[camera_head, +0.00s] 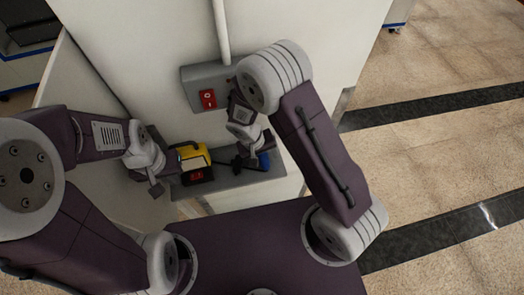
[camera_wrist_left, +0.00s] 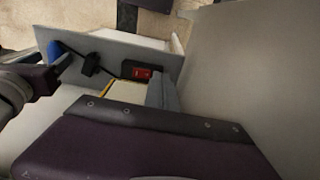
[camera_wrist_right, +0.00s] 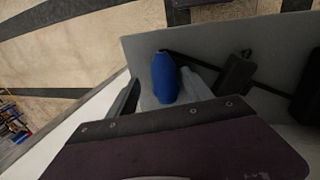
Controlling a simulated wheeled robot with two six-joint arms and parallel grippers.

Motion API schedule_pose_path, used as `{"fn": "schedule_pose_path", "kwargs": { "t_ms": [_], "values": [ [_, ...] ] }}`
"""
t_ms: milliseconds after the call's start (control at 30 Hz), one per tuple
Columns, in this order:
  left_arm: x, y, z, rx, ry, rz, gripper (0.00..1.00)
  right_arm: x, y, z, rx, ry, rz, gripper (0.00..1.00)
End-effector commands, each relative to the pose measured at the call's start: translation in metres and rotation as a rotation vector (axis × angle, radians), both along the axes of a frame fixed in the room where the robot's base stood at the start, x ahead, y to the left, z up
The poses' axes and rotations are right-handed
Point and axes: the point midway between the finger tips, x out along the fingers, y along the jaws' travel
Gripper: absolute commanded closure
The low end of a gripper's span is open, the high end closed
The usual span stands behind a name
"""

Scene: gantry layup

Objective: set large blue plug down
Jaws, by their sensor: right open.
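The large blue plug (camera_head: 264,161) is at the right part of a narrow grey ledge in the head view. In the right wrist view the blue plug (camera_wrist_right: 165,80) stands out beyond the gripper's edge, in front of the grey panel. My right gripper (camera_head: 252,160) is open, with its fingers close around the plug; I cannot tell whether they touch it. The blue plug (camera_wrist_left: 56,51) also shows at the left of the left wrist view. My left gripper (camera_head: 156,188) is at the ledge's left end, away from the plug; its jaw opening is unclear.
A yellow-and-black unit (camera_head: 191,155) with a red switch sits on the ledge (camera_head: 225,183) between my grippers. A black connector (camera_wrist_right: 236,73) with a cable is beside the plug. A grey wall box (camera_head: 190,88) with a red switch is above. Open floor lies right.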

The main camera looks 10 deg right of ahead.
Motion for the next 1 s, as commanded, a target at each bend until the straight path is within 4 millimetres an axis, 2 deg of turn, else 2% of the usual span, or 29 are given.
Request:
{"fn": "schedule_pose_path", "kwargs": {
  "t_ms": [167, 400, 500, 667, 900, 967, 1000],
  "values": [
    [0.000, 0.000, -0.007, 0.000, 0.000, 0.000, 1.00, 0.001, 0.009, 0.030, 0.004, -0.008, 0.002, 0.42],
    [0.000, 0.000, -0.017, 0.000, 0.000, 0.000, 1.00, -0.001, 0.024, 0.085, 0.003, -0.007, 0.001, 0.42],
    [0.000, 0.000, -0.019, 0.000, 0.000, 0.000, 1.00, -0.002, 0.028, 0.101, 0.002, -0.005, 0.001, 0.42],
    [0.000, 0.000, -0.021, 0.000, 0.000, 0.000, 1.00, -0.003, 0.031, 0.115, 0.000, -0.002, 0.001, 0.42],
    [0.000, 0.000, -0.020, 0.000, 0.000, 0.000, 1.00, -0.004, 0.029, 0.116, 0.002, 0.001, -0.001, 0.42],
    [0.000, 0.000, -0.020, 0.000, 0.000, 0.000, 1.00, -0.008, 0.020, 0.116, 0.022, 0.009, -0.011, 0.42],
    [0.000, 0.000, -0.020, 0.000, 0.000, 0.000, 1.00, -0.013, 0.008, 0.116, 0.053, 0.016, -0.021, 0.42]
  ]
}}
